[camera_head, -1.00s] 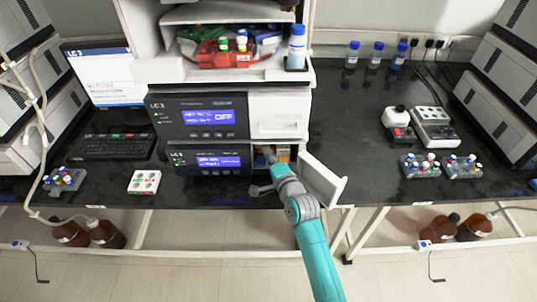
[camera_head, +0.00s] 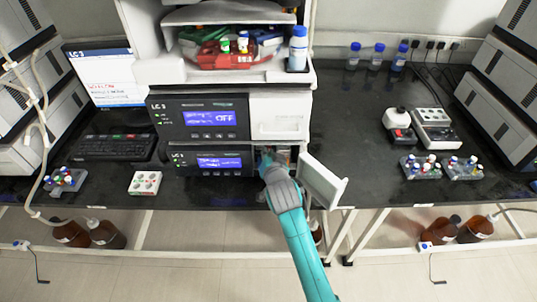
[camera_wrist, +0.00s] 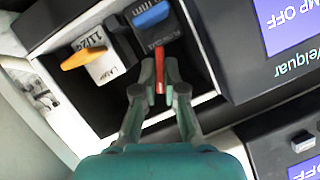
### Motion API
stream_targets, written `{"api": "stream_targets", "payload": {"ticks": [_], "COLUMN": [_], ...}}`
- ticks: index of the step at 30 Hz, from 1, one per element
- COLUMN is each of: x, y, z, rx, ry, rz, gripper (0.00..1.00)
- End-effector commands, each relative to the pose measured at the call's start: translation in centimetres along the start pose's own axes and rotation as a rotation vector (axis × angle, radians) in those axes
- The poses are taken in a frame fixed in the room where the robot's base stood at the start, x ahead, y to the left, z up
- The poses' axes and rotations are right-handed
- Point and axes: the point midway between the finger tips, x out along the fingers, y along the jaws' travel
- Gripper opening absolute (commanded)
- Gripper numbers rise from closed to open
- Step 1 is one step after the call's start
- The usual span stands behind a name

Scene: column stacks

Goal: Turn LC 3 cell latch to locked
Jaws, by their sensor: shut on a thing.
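The LC 3 lower module (camera_head: 210,160) stands on the dark bench with its right-hand bay open. My gripper (camera_head: 266,158) reaches into this bay and hides most of it in the head view. In the wrist view, my gripper (camera_wrist: 161,68) is shut on a thin red lever (camera_wrist: 160,78), which I take for the cell latch. A dark block with a blue handle (camera_wrist: 150,14) sits just beyond the fingertips. A white labelled block with an orange lever (camera_wrist: 83,58) sits to the left. Whether the latch reads locked cannot be told.
The open white door (camera_head: 322,182) stands close to the right of my arm. The upper LC 3 module (camera_head: 205,116) is directly above the bay.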

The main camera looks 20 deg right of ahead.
Motion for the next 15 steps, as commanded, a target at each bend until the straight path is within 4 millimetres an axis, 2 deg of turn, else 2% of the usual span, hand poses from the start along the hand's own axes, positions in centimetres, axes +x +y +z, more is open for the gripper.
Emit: {"api": "stream_targets", "payload": {"ticks": [6, 15], "x": [0.02, 0.06], "y": [-0.2, -0.28], "z": [0.1, 0.17], "rx": [-0.174, -0.343], "ry": [-0.001, -0.002], "rz": [0.072, 0.142], "gripper": [0.0, 0.0]}}
